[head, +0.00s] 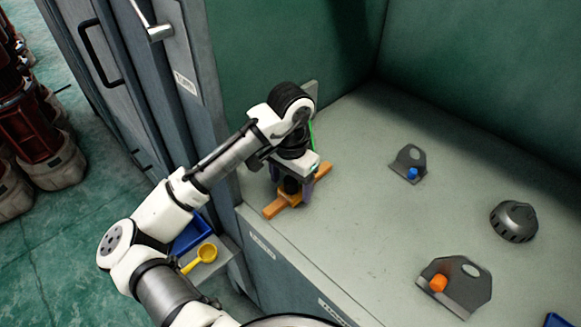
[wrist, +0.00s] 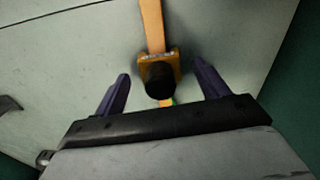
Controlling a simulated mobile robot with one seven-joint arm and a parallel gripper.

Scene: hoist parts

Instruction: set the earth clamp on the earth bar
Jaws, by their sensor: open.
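The earth bar (head: 274,210) is an orange-brown bar lying on the grey bench top near its front left edge. It also shows in the wrist view (wrist: 152,25). The earth clamp (wrist: 160,72), a yellow-brown block with a black round knob, sits on the bar in the wrist view. How firmly it is seated cannot be told. In the head view the clamp (head: 289,188) is mostly hidden under my gripper. My gripper (head: 291,181) is open above the bar, with one dark purple finger on each side of the clamp and a visible gap on both sides.
Two grey brackets, one with a blue knob (head: 411,172) and one with an orange knob (head: 438,283), stand to the right. A dark ribbed round part (head: 514,221) lies farther right. A yellow scoop-like thing (head: 205,253) is below the bench edge. The bench middle is clear.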

